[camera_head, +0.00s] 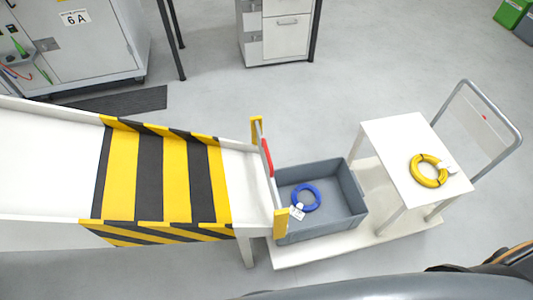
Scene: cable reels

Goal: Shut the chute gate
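The chute (40,165) is a white sloping trough with a yellow and black striped section, coming in from the left. At its lower right end stand two yellow posts, a far one (256,131) and a near one (281,223). Between them is the gate, seen nearly edge-on, with a red bar (267,157) at its far part. I cannot tell from this angle how far the gate is open or shut. Neither of my grippers is in view.
A grey bin (345,215) stands past the chute's end, holding a blue cable coil (317,204) with a white tag. A white trolley (395,150) bears a yellow cable coil (415,172). Cabinets (85,45) stand behind, with a dark mat (125,101) on open floor.

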